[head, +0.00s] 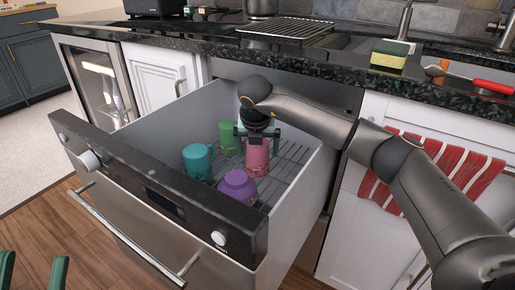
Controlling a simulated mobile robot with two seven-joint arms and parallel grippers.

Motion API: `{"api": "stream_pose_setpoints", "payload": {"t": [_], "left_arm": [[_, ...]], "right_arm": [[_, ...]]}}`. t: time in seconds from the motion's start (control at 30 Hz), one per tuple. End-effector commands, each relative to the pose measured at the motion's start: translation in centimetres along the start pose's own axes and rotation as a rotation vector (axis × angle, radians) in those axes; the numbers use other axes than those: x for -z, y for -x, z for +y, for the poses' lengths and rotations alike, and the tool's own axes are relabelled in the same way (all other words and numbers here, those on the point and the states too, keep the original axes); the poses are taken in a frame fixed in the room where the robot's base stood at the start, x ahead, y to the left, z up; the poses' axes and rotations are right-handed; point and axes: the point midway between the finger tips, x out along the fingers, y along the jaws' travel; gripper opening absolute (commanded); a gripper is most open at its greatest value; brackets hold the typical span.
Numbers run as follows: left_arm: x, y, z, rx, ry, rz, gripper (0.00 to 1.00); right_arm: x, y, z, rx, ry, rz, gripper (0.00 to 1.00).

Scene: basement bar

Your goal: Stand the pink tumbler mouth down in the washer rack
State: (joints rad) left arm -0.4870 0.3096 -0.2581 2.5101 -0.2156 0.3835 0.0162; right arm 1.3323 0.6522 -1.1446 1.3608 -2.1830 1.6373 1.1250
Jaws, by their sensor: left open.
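The pink tumbler (257,160) is inside the pulled-out washer drawer, upright in line, at the right end of a group of cups. My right gripper (258,137) reaches down from above with its fingers at either side of the tumbler's upper part, shut on it. The gripper hides the tumbler's top, and I cannot tell which end is the mouth or whether its base touches the wires. The washer rack (288,160) is a grey wire grid on the drawer floor. My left gripper (33,272) is at the bottom left edge, open and empty, its two green fingertips apart.
A teal mug (197,161), a green cup (229,138) and a purple cup (237,186) stand close by in the rack. The drawer's front panel (160,185) and side walls surround them. Bare rack shows right of the tumbler. The dark counter (340,68) overhangs behind.

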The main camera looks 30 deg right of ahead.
Motion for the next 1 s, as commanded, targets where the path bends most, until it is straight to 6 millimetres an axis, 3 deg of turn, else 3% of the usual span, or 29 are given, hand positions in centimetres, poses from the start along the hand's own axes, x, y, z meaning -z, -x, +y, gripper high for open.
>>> {"api": "stream_pose_setpoints", "payload": {"t": [0.27,0.7,1.0], "left_arm": [[0.1,-0.2,0.0,-0.004,-0.005,-0.004,0.5],[2.7,-2.4,-1.6,0.013,0.02,0.015,0.5],[3.4,-2.9,-2.1,0.019,0.024,0.021,0.5]], "right_arm": [[0.0,0.6,0.0,0.001,0.001,0.001,1.0],[-0.2,9.5,0.1,-0.003,0.0,-0.002,1.0],[-0.1,12.5,0.0,0.0,0.0,0.0,1.0]]}}
